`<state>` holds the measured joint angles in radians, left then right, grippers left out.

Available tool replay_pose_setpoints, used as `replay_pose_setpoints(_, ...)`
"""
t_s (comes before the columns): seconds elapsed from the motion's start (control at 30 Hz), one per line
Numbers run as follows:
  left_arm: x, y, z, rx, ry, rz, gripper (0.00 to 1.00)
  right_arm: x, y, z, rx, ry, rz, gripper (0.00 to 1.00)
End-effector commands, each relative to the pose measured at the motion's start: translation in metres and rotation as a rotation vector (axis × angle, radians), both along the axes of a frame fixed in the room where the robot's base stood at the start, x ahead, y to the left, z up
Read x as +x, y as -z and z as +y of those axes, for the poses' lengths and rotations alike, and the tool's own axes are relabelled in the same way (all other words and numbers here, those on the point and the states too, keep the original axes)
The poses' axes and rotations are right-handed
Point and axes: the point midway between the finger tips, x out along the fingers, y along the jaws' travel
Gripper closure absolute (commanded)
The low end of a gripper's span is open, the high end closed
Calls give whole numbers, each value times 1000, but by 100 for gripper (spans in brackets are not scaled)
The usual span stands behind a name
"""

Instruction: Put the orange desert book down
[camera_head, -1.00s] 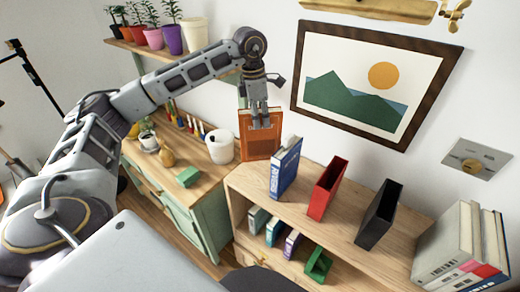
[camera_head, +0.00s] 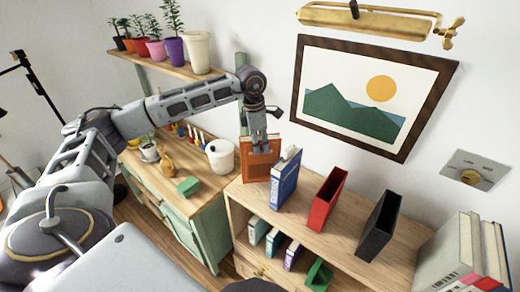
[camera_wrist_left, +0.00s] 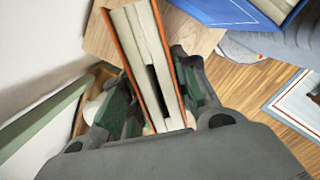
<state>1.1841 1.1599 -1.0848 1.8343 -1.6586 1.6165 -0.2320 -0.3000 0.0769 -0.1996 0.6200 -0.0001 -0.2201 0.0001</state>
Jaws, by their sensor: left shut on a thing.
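The orange book (camera_head: 257,168) is upright, at the left end of the wooden bookcase top (camera_head: 310,215), just left of the blue book (camera_head: 284,181). I cannot tell whether its lower edge touches the wood. My left gripper (camera_head: 260,147) comes from above and is shut on its upper part. In the left wrist view the orange book (camera_wrist_left: 147,50) shows its pale pages and orange covers between the fingers (camera_wrist_left: 155,108). The blue book (camera_wrist_left: 235,10) is beyond it, at the top. My right gripper is not in view.
A red holder (camera_head: 327,198) and a black holder (camera_head: 378,226) stand right of the blue book, with bare wood between. Large books (camera_head: 450,255) stand at the far right. A white canister (camera_head: 220,157) is on the green cabinet, left. A framed picture (camera_head: 372,95) hangs behind.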

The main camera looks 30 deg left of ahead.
Motion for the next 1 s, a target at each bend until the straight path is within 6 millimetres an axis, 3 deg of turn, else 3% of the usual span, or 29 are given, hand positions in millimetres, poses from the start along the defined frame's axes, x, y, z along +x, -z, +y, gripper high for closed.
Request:
replay_pose_setpoints(0.3,0,24,0,-1,0,-2,100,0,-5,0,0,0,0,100)
replay_pose_setpoints(0.77,1,28,0,-1,0,-3,100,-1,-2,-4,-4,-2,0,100)
replay_pose_setpoints(0.8,0,29,0,0,0,0,66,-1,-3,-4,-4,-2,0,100)
replay_pose_setpoints(0.93,0,29,0,-1,0,-1,50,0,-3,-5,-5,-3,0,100)
replay_pose_setpoints(1.0,0,29,0,-1,0,-1,48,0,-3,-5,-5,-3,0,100)
